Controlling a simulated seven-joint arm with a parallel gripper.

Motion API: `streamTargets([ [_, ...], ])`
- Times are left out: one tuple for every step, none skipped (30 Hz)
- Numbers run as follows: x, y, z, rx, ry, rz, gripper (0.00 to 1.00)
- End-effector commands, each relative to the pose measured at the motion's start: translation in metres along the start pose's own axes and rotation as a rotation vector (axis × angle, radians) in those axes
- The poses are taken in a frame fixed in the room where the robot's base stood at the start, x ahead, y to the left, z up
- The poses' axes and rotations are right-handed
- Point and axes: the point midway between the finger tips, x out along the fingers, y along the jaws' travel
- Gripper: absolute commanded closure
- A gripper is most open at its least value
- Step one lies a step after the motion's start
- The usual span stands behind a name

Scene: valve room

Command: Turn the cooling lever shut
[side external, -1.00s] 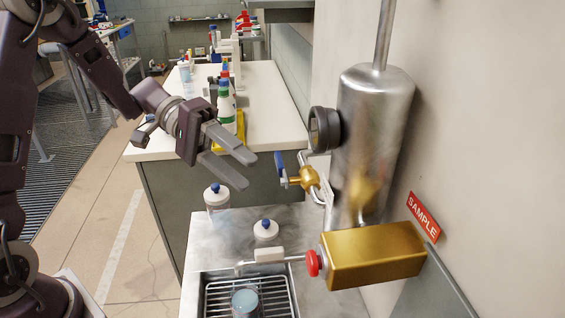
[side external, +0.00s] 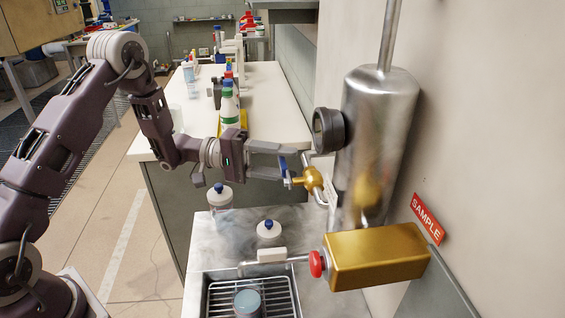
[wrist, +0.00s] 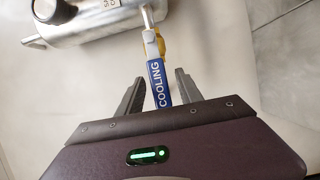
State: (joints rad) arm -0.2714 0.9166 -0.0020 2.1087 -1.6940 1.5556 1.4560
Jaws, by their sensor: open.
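The cooling lever is a blue handle (wrist: 158,84) marked "COOLING", on a brass valve (side external: 312,180) beside the steel cylinder. In the wrist view the handle lies lengthwise between the two fingers of my gripper (wrist: 159,88), with a gap on each side. In the side view my gripper (side external: 292,161) has its fingertips at the blue handle (side external: 285,170), which they partly hide. The gripper is open and holds nothing.
A steel cylinder (side external: 375,125) with a black gauge (side external: 327,130) stands at the wall. Below are a gold box (side external: 377,257) with a red knob (side external: 316,264), a sink rack (side external: 275,294) and white bottles with blue caps (side external: 220,197). A white counter (side external: 277,92) lies behind.

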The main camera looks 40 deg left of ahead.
Motion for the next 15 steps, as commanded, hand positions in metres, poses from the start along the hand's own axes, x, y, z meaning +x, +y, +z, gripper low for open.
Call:
streamTargets([
  [-0.0001,0.0001,0.0000,0.000,0.000,0.000,0.63],
  [-0.0001,0.0001,0.0001,0.000,0.000,0.000,0.69],
  [-0.0001,0.0000,0.0001,0.000,0.000,0.000,0.77],
  [-0.0002,0.0000,0.0001,0.000,0.000,0.000,0.83],
  [-0.0002,0.0001,0.0002,0.000,-0.001,0.000,0.89],
  [-0.0002,0.0001,0.0002,0.000,-0.001,0.000,0.97],
  [-0.0002,0.0001,0.0002,0.000,-0.001,0.000,1.00],
  [-0.0002,0.0001,0.0002,0.000,-0.001,0.000,1.00],
  [-0.0002,0.0001,0.0002,0.000,-0.001,0.000,1.00],
  [-0.0002,0.0001,0.0003,0.000,-0.001,0.000,1.00],
  [-0.0002,0.0001,0.0003,0.000,-0.001,0.000,1.00],
  [-0.0002,0.0001,0.0003,0.000,-0.001,0.000,1.00],
  [-0.0002,0.0000,0.0003,0.000,-0.001,0.000,1.00],
  [-0.0003,0.0000,0.0003,0.000,-0.001,0.000,1.00],
  [-0.0003,0.0000,0.0003,0.000,-0.001,-0.001,1.00],
])
